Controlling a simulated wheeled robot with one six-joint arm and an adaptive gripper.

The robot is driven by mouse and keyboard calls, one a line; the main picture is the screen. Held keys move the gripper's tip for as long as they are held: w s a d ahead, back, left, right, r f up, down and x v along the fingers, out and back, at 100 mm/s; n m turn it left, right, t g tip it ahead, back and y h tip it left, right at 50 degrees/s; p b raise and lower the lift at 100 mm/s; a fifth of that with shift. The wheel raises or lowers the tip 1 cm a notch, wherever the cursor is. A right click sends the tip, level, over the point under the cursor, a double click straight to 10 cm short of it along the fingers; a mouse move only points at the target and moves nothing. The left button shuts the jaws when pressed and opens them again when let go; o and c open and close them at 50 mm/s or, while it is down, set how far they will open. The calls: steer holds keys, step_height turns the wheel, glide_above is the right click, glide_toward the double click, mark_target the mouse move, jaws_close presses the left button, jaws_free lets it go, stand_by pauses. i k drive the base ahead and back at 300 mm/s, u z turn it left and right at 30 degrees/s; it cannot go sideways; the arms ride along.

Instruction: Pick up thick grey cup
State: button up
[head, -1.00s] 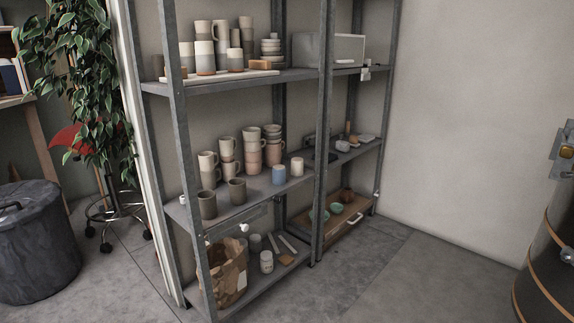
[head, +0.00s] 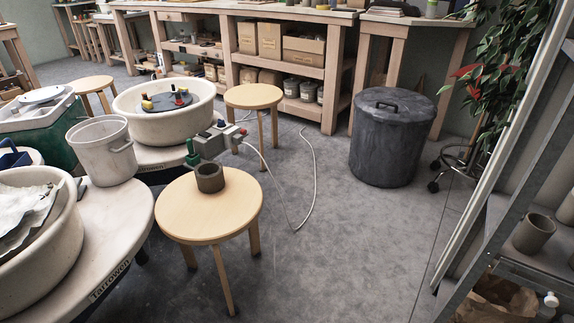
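A thick-walled grey-brown cup (head: 210,178) stands upright on the round wooden stool (head: 235,205) in the middle left of the head view. Its open top faces up, and nothing covers its front. My gripper is not in view.
Potter's wheels with white basins (head: 130,128) stand left of the stool, with a white bucket (head: 101,152) between. A control box (head: 215,140) is just behind the cup. A dark lidded bin (head: 392,137) stands back right. Open floor (head: 335,245) lies right of the stool.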

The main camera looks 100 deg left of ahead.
mark_target(210, 177)
steer(key=u, duration=4.35)
steer(key=i, duration=1.65)
